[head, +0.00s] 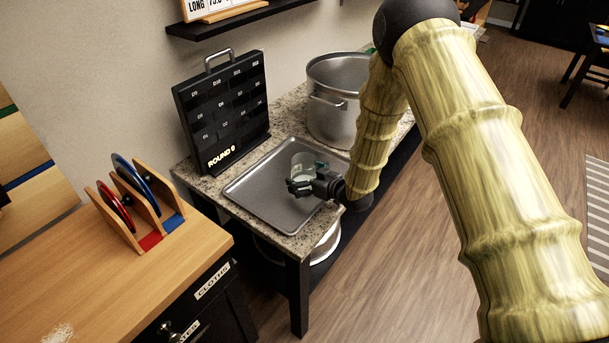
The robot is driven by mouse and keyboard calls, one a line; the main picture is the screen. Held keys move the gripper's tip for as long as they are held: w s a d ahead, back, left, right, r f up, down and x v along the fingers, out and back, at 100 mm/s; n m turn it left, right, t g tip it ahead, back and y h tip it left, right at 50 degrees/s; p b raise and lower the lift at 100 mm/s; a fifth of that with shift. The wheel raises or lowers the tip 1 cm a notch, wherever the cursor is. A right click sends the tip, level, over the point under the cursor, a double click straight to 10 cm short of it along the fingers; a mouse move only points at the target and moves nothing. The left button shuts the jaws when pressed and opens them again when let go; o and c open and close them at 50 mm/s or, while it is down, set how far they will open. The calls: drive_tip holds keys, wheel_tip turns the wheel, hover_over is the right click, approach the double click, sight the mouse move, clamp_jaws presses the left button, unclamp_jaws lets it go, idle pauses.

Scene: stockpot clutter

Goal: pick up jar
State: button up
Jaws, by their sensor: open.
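A clear glass jar (304,164) stands on a grey metal tray (250,195) on the granite counter. My gripper (292,187) is open and low over the tray, at the near side of the jar. It overlaps the jar's lower part in the head view, so part of the jar is hidden. I cannot tell whether the fingers touch the jar or are around it.
A large steel stockpot (332,110) stands behind the tray, close to my arm. A wooden rack (135,205) with red and blue discs is on the wooden cabinet (90,285).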

drive_tip(key=shift+w, duration=0.1)
drive_tip(key=c, duration=1.3)
